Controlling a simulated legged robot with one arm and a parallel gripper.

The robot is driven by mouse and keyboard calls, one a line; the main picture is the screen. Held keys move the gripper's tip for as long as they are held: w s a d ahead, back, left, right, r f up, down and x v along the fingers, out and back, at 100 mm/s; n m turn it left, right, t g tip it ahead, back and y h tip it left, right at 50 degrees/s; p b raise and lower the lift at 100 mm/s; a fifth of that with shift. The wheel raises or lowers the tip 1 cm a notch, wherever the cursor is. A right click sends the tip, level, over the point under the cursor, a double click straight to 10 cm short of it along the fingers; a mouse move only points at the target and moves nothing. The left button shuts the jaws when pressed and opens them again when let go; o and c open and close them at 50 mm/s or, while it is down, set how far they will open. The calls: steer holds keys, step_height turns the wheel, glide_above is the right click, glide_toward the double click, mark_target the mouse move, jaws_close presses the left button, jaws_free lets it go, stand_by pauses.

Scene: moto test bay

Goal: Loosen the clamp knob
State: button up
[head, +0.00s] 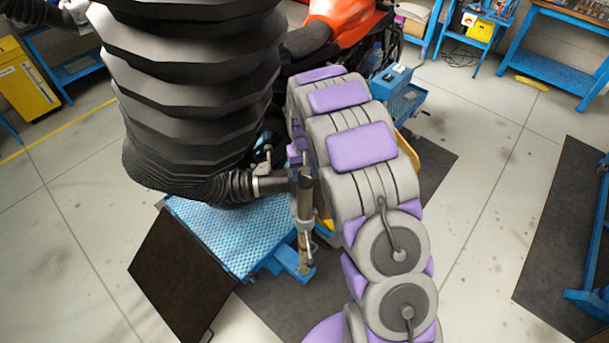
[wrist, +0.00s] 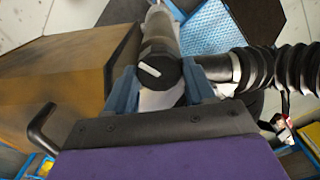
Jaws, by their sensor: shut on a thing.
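The clamp knob (wrist: 155,72) is a dark round cap with a white line on its face, seen end-on in the wrist view. My gripper (wrist: 160,80) has its two blue-grey fingers on either side of the knob, shut on it. The white line slants down to the right. In the head view, the upright clamp post (head: 304,205) stands beside the end of the black hose (head: 200,100). My purple and grey arm hides most of my gripper there, and I cannot make out the knob's face.
A blue ribbed platform (head: 225,235) lies below the hose, with a dark ramp plate (head: 175,270) at its front. An orange motorcycle (head: 340,25) stands behind. A brown box-like body (wrist: 60,80) is close left of my gripper in the wrist view. Open floor lies right.

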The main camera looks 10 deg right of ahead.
steer(key=n+b, duration=0.1)
steer(key=n, duration=0.2)
steer(key=shift+s+f+n+b, duration=0.1)
steer(key=shift+f+n+b, duration=0.1)
steer(key=shift+n+b, duration=0.2)
steer(key=n+b, duration=0.1)
steer(key=n, duration=0.2)
steer(key=shift+a+n, duration=0.1)
steer(key=shift+n, duration=0.2)
steer(key=n+b, duration=0.1)
steer(key=n, duration=0.2)
steer(key=shift+n, duration=0.3)
steer(key=shift+r+n, duration=0.1)
steer(key=shift+n, duration=1.4)
steer(key=o, duration=1)
steer(key=shift+d+r, duration=0.1)
steer(key=shift+d, duration=0.1)
